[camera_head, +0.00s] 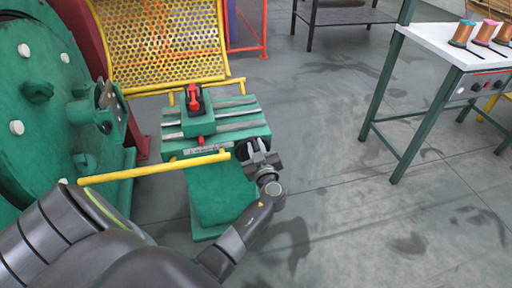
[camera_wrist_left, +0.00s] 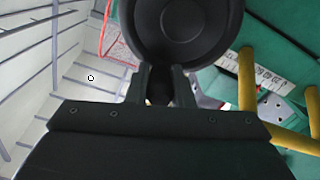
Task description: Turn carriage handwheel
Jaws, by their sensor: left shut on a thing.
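The carriage handwheel is a dark round wheel on the near right side of the green carriage (camera_head: 228,134). In the left wrist view the black handwheel (camera_wrist_left: 184,28) fills the top middle. My left gripper (camera_head: 259,152) reaches it from the right front. In the left wrist view the left gripper (camera_wrist_left: 160,88) has both fingers closed at the wheel's lower edge, on a dark part there. The head view shows little of the wheel behind the gripper. My right gripper is not in view.
A yellow rail (camera_head: 150,168) crosses in front of the carriage. A yellow perforated guard (camera_head: 165,45) stands behind, and a large green machine wheel (camera_head: 35,110) stands left. A white table (camera_head: 450,45) with copper spools (camera_head: 462,33) is at right. The floor between is clear.

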